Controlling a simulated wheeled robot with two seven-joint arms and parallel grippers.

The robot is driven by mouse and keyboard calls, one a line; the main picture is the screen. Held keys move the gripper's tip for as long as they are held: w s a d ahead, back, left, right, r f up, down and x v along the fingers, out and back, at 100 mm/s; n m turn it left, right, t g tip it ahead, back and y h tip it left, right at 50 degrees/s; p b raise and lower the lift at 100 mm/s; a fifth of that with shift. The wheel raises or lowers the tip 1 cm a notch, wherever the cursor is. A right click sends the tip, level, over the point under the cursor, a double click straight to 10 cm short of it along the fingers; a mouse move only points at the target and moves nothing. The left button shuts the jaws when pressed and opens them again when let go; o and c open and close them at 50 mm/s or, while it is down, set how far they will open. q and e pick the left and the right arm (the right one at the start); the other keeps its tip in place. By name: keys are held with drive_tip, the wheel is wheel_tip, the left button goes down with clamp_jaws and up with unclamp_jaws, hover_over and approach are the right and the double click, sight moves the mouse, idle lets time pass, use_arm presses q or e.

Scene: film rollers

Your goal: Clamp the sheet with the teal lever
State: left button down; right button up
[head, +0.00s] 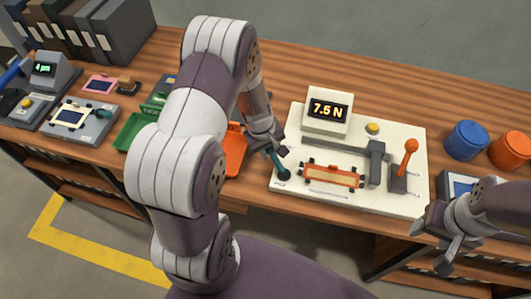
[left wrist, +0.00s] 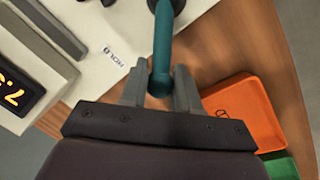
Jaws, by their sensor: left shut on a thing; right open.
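The teal lever (head: 278,163) stands on the left end of the white machine (head: 412,190); in the left wrist view its teal shaft (left wrist: 163,45) runs from a dark base down between my fingers. My left gripper (head: 272,149) is shut on the top end of the teal lever; it also shows in the left wrist view (left wrist: 160,95). An orange-framed piece with a pale sheet-like middle (head: 332,175) lies on the machine, right of the lever. My right gripper (head: 441,247) is open and empty, off the machine's front right corner.
A display (head: 327,110) reads 7.5 N. An orange-knobbed lever (head: 405,160) stands on the machine's right. Blue (head: 466,140) and orange (head: 511,150) tubs are further right. An orange tray (left wrist: 246,110) and green tray (head: 133,130) lie left of the machine.

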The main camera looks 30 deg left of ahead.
use_arm(q)
drive_tip(key=m, duration=0.1)
drive_tip(key=w+d+m+b, duration=0.1)
drive_tip(key=m, duration=0.1)
drive_tip(key=w+m, duration=0.1)
drive_tip(key=shift+w+d+m+g+h+b, duration=0.2)
drive_tip(key=shift+d+m+g+h+b, duration=0.1)
drive_tip(key=shift+d+m+b, duration=0.1)
drive_tip(key=shift+w+d+m, duration=0.4)
drive_tip(key=shift+d+m, duration=0.15)
drive_tip(key=shift+m, duration=0.55)
drive_tip(key=shift+w+d+m+g+b, duration=0.25)
drive_tip(key=shift+d+m+g+b, duration=0.35)
drive_tip(key=shift+m, duration=0.6)
drive_tip(key=shift+d, duration=0.1)
drive_tip(key=c, duration=0.9)
unclamp_jaws()
drive_tip(key=shift+o, duration=0.2)
wheel_tip(320, 180, up, 12)
drive_tip(key=a, duration=0.2)
drive_tip(key=shift+a+r, duration=0.15)
drive_tip(key=shift+r, duration=0.1)
